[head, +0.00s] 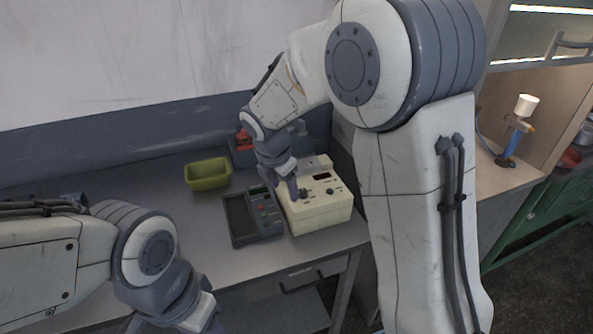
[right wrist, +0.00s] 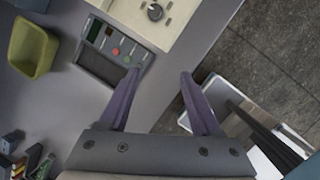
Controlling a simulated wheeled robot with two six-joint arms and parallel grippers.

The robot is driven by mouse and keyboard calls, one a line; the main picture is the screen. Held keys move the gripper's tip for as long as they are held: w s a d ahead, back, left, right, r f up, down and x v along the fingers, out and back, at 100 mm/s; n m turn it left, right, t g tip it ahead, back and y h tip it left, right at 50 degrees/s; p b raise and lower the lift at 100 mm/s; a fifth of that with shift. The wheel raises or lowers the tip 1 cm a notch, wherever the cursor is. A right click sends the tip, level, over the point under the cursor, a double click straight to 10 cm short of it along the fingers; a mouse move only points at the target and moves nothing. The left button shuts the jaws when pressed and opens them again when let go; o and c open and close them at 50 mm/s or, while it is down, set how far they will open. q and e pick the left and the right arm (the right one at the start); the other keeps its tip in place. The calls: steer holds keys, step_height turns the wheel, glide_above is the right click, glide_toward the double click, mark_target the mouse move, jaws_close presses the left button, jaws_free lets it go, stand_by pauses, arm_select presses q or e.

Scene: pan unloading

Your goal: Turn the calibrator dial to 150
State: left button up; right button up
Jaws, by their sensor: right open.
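The calibrator is a cream box (head: 325,213) with a small dark display and knobs on its top, near the table's right end. A dark dial (head: 303,193) sits on its top face beside my right gripper (head: 294,187). In the right wrist view a round dark dial (right wrist: 155,11) shows near the top edge on the cream panel (right wrist: 165,35). My right gripper's fingers (right wrist: 160,75) are spread, with nothing between them, pointing toward the panel and apart from the dial in that view. The dial's reading is too small to tell. My left gripper is outside the head view; only its arm shows.
A dark grey device (head: 247,223) with coloured buttons lies left of the calibrator. A yellow-green bin (head: 208,174) stands farther left, and a dark bin with red contents (head: 243,149) is behind. The table's front edge runs close to the calibrator. A blue burner-like tool (head: 511,145) stands at right.

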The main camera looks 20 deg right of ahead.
mark_target(303, 190)
steer(key=w+d+n+p, duration=0.1)
steer(key=w+d+n, duration=0.2)
steer(key=w+d, duration=0.2)
arm_select(q)
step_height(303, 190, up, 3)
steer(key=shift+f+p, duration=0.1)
steer(key=shift+p, duration=0.4)
arm_select(e)
steer(key=shift+n+h, duration=0.3)
steer(key=shift+h, duration=0.2)
steer(key=x, duration=0.9)
steer(key=shift+w+f, duration=0.15)
steer(key=shift+f, duration=0.25)
jaws_close()
